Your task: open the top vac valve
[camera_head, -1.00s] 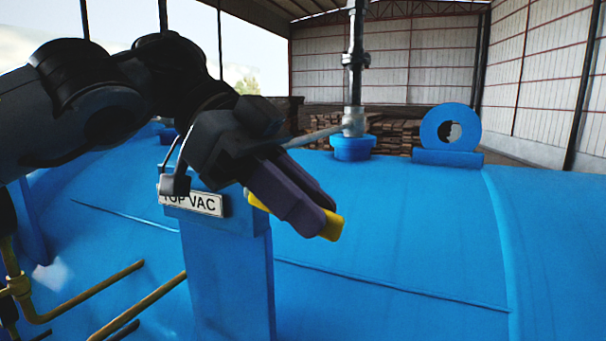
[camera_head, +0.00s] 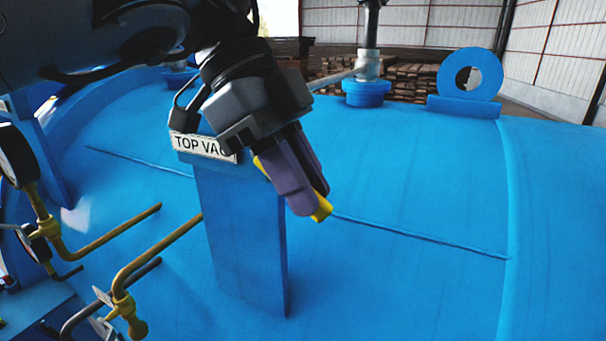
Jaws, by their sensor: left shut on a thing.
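The TOP VAC label (camera_head: 195,146) is a white plate on top of a blue post (camera_head: 240,235), partly covered by my left gripper. A yellow valve handle (camera_head: 322,209) sticks out beyond the fingertips, and another bit of yellow shows at the near side of the fingers. My left gripper (camera_head: 305,195) points down and to the right, with its purple fingers shut on the yellow handle beside the post. The valve body behind the gripper is hidden. My right gripper is not in view.
The large blue vessel (camera_head: 400,200) fills the middle and right. A vertical pipe (camera_head: 368,60) and a blue lifting ring (camera_head: 470,75) stand on it behind. Brass pipes (camera_head: 125,280) and a gauge (camera_head: 15,155) are at the lower left.

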